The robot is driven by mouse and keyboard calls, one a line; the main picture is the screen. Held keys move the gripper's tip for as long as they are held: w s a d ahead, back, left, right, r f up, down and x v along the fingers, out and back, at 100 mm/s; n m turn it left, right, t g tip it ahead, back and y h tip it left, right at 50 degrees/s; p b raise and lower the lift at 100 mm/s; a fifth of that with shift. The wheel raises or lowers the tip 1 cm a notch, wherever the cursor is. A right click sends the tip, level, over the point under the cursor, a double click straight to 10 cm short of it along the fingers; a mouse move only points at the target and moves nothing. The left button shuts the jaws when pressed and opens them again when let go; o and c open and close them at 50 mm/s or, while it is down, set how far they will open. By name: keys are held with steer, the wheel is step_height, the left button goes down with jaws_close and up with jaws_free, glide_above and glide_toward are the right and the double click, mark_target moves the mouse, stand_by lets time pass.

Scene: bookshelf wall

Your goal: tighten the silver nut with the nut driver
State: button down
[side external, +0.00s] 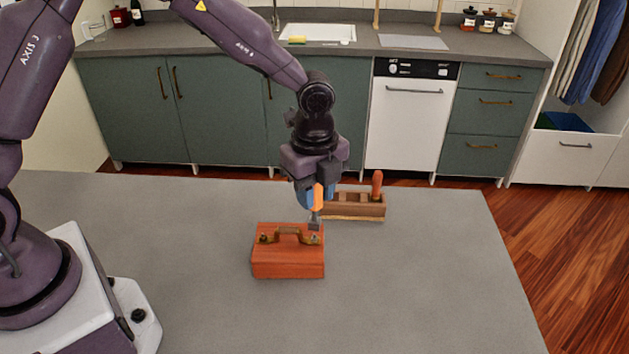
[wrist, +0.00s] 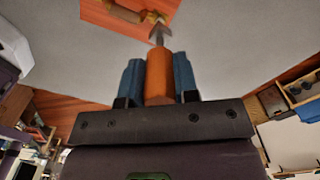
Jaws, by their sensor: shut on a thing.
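My gripper (side external: 314,197) is shut on the orange handle of the nut driver (side external: 318,199), which points down. In the wrist view, the driver's handle (wrist: 158,78) sits between my blue fingertips. The driver's grey tip is over the right end of the brown handle (side external: 290,232) on an orange-red wooden box (side external: 287,264). A small silver nut (side external: 315,238) seems to show just under the tip; whether they touch I cannot tell. A dark nut (side external: 263,239) is at the handle's left end. The box (wrist: 100,12) is at the top of the wrist view.
A wooden rack (side external: 350,205) holding a red-handled tool (side external: 377,184) stands behind the box, to the right. The grey tabletop (side external: 430,290) is clear around the box. A counter with a sink (side external: 318,33) is beyond, across the floor.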

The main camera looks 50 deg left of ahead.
steer(key=shift+f+m, duration=0.6)
steer(key=shift+f, duration=1.2)
steer(key=m, duration=0.5)
steer(key=shift+n, duration=0.6)
steer(key=shift+r, duration=0.15)
steer(key=shift+r, duration=1.45)
steer(key=shift+r, duration=1.5)
